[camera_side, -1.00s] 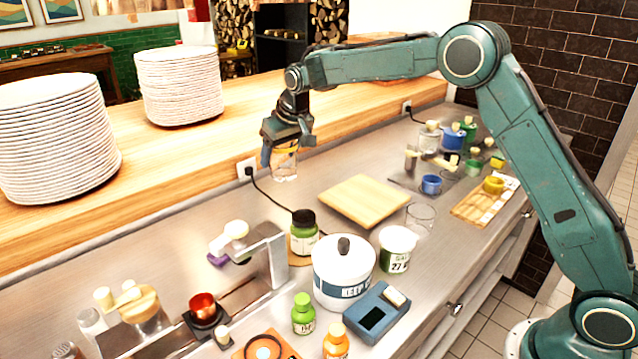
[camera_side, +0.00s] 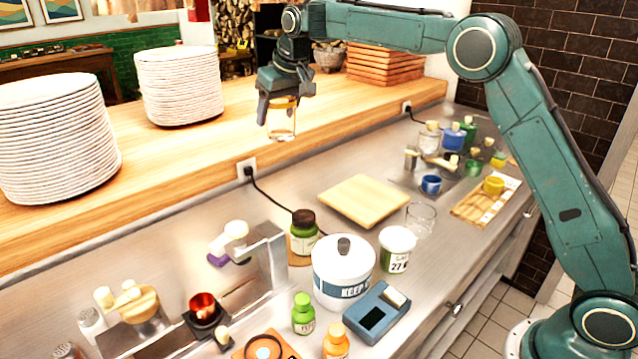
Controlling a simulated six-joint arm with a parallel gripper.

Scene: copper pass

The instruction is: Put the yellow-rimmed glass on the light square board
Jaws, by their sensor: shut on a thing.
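My gripper (camera_side: 281,104) is shut on the yellow-rimmed glass (camera_side: 281,125), a clear glass with a yellow band at its top. It holds the glass upright in the air, in front of the wooden shelf in the picture. The light square board (camera_side: 364,200) lies flat on the steel counter, below and to the right of the glass. The board's top is bare.
A clear glass (camera_side: 420,219) stands just right of the board. A white tub (camera_side: 397,249), a white lidded pot (camera_side: 343,271) and a green dark-capped jar (camera_side: 303,232) stand in front of it. Plate stacks (camera_side: 178,85) stand on the wooden shelf (camera_side: 140,175).

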